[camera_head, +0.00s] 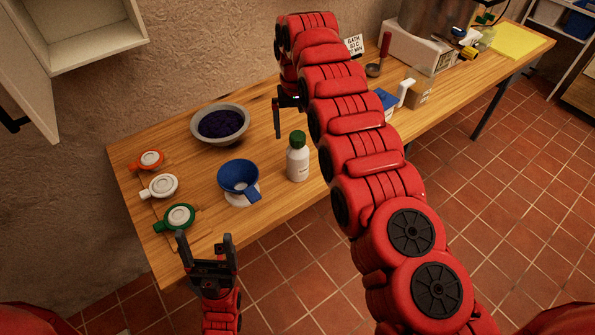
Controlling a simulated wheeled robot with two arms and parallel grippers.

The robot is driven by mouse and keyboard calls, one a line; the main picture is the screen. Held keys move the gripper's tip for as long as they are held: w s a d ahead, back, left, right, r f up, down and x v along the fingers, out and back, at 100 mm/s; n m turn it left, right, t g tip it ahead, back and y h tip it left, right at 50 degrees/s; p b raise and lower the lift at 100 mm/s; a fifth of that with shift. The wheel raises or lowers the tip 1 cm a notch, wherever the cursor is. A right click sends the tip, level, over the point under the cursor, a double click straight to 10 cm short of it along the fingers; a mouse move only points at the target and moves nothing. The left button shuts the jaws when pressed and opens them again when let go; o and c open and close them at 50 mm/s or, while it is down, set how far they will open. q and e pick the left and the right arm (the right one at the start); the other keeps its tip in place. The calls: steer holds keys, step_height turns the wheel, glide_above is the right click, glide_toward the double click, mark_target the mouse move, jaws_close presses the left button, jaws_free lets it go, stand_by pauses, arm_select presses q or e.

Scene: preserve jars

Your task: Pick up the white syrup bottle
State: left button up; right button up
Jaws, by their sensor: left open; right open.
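The white syrup bottle (298,164) with its dark green cap stands upright on the wooden table (270,205), near the front edge. My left gripper (205,239) is open and empty at the front left edge of the table, left of and nearer than the bottle. My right arm reaches across the table to the right of the bottle. My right gripper (288,118) is open behind the bottle and a little above it in the picture, apart from it. One dark finger shows clearly; the rest is partly hidden by the arm.
A blue funnel (238,176) on a white-based jar stands left of the bottle. A grey bowl of dark fruit (220,124) is behind it. Orange (150,160), white (161,187) and green (179,217) clamp lids lie at the left. Boxes and a pot crowd the far right.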

mark_target(297, 151)
steer(key=shift+a+f, duration=0.15)
steer(key=shift+f, duration=0.9)
steer(key=shift+f+p, duration=0.4)
steer(key=shift+f, duration=0.45)
steer(key=shift+d+f+p, duration=0.2)
steer(key=shift+f+p, duration=0.35)
step_height(297, 151, down, 4)
steer(key=shift+d+f+p, duration=0.1)
steer(key=shift+d+p, duration=0.05)
steer(key=shift+p, duration=0.5)
jaws_close()
steer(key=shift+r, duration=0.2)
